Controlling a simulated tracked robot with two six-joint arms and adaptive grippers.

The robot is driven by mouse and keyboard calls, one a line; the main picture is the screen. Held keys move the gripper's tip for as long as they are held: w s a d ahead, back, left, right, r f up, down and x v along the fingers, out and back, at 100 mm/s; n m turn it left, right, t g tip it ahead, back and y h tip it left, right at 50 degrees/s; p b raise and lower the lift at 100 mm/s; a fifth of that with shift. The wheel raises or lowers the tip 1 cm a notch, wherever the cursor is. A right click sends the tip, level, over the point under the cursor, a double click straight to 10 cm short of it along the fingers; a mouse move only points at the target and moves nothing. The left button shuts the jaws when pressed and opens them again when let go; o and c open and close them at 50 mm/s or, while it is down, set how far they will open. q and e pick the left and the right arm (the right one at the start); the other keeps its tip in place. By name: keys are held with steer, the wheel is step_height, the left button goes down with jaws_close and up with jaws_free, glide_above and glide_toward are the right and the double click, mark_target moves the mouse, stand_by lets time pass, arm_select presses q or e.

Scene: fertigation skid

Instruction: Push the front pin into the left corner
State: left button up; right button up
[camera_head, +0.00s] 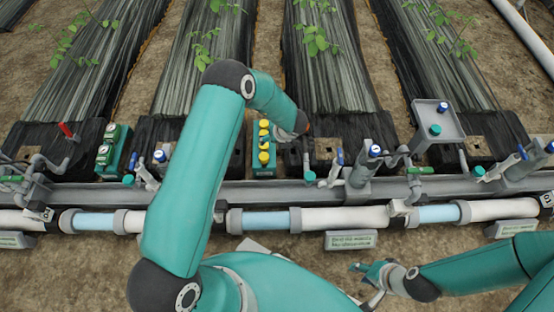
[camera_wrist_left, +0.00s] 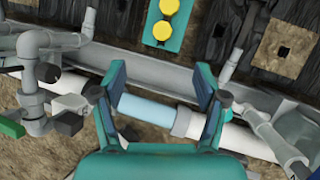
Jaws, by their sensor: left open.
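My left gripper (camera_wrist_left: 160,78) is open and empty in the left wrist view. Its two fingers stand wide apart, with a pale blue pipe section (camera_wrist_left: 146,109) behind them. In the head view my left arm covers much of the middle, and its fingers cannot be made out. A teal block with yellow knobs (camera_head: 264,158) stands beside the left wrist; it also shows beyond the fingers in the wrist view (camera_wrist_left: 162,31). I cannot tell which part is the front pin. Tan pads with a dark hole (camera_wrist_left: 285,46) lie on the black bed ends. My right gripper (camera_head: 364,283) is open and empty, low over the soil.
A grey rail (camera_head: 330,195) and a white pipe (camera_head: 345,217) run across the scene. Valves and fittings (camera_head: 364,165) stand along the rail. A grey tray (camera_head: 438,118) is at right, a block with gauges (camera_head: 112,150) at left. Bare soil lies in front.

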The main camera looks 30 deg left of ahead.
arm_select(q)
step_height(320, 180, down, 4)
steer(key=n+b, duration=0.3)
steer(key=n, duration=0.2)
steer(key=n+g+b, duration=0.1)
steer(key=n+b, duration=0.1)
steer(key=b, duration=0.5)
glide_toward(265, 156)
steer(key=shift+h, duration=0.3)
steer(key=x, duration=0.9)
steer(key=shift+a+f, duration=0.2)
steer(key=shift+a, duration=0.15)
arm_select(e)
step_height(265, 156, down, 12)
steer(key=shift+f, duration=0.15)
arm_select(q)
steer(key=c, duration=1.2)
steer(key=shift+r+p, duration=2.15)
steer(key=shift+r, duration=1)
arm_select(e)
steer(key=shift+r, duration=2.3)
